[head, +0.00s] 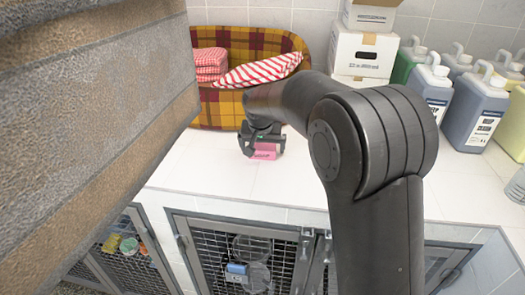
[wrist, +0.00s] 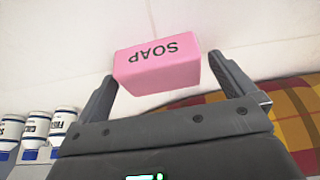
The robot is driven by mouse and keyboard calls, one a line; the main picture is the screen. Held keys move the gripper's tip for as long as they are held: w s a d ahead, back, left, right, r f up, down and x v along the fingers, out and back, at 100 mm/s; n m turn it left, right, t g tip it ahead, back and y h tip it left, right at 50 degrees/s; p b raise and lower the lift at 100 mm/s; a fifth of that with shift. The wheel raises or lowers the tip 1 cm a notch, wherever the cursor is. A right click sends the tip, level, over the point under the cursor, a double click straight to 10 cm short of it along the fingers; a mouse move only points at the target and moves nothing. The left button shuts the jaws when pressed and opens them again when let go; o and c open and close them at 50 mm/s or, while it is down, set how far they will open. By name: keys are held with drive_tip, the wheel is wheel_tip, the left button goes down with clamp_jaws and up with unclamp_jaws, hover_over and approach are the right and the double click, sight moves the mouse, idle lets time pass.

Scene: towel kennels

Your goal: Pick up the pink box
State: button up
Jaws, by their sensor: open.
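The pink box (wrist: 155,74), marked SOAP, lies on the white counter. In the wrist view it sits between the two open fingers of my gripper (wrist: 160,82), near their tips. The rest of the box is hidden by the gripper.
A plaid pet bed (head: 225,108) with folded red towels (head: 209,62) and a striped towel (head: 262,70) is behind my gripper. White boxes (head: 362,52) and several jugs (head: 474,105) stand at the back right. The white counter (head: 205,165) is clear in front, above mesh kennels (head: 245,258).

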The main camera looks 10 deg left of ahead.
drive_tip(key=shift+c, duration=0.4)
drive_tip(key=c, duration=0.9)
drive_tip(key=shift+c, duration=0.4)
drive_tip(key=shift+r, duration=0.2)
